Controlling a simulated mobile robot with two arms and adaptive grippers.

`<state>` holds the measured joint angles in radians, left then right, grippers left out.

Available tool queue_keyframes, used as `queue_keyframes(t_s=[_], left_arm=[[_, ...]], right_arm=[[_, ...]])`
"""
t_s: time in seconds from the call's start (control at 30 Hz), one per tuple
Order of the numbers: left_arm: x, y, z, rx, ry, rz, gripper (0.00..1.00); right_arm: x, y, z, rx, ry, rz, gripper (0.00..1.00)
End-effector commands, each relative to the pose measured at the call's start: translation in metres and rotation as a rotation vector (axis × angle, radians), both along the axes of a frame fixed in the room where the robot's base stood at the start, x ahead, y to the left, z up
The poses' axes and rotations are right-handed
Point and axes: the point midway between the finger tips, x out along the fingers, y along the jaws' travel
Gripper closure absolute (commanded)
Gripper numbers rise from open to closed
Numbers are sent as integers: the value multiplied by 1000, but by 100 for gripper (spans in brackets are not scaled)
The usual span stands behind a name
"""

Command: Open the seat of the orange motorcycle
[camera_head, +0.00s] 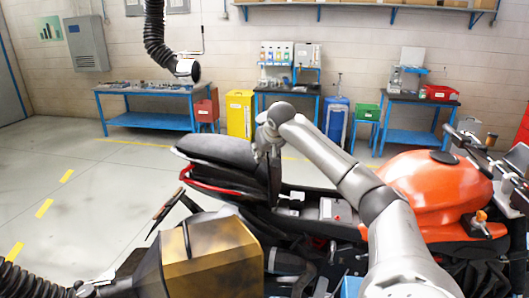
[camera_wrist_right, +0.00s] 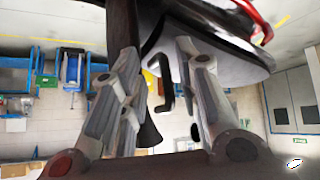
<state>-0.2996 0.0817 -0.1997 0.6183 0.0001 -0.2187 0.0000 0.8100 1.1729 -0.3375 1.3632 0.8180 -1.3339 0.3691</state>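The orange motorcycle (camera_head: 435,190) stands across the right half of the head view, its orange tank at the right. Its black seat (camera_head: 218,152) appears raised, and the area under it (camera_head: 335,208) is exposed between seat and tank. The seat also shows in the wrist view (camera_wrist_right: 228,62). My right gripper (camera_head: 268,150) is at the seat's front end, and my arm crosses in front of the motorcycle. In the right wrist view the gripper's fingers (camera_wrist_right: 155,95) are apart, with a dark hook-shaped part visible between or behind them. Contact with the seat is unclear. My left gripper is out of view.
A yellow and black box (camera_head: 212,260) stands in front of the motorcycle's rear. A black hose (camera_head: 155,35) hangs from above. Blue workbenches (camera_head: 150,120) line the back wall, with a yellow bin (camera_head: 240,113) between them. The floor at the left is clear.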

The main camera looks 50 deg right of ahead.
Motion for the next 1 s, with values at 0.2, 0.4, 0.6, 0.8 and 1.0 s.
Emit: queue_keyframes(t_s=[0.2,0.4,0.6,0.8,1.0], left_arm=[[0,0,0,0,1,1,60],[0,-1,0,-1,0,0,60],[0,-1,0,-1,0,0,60],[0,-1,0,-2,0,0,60],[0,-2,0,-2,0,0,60]], right_arm=[[-11,7,15,-1,-3,0,70],[-37,22,47,-4,-3,0,70],[-59,36,75,-5,-2,-1,70],[-69,43,88,-1,-1,-2,70],[-71,44,90,-2,-1,-2,70]])
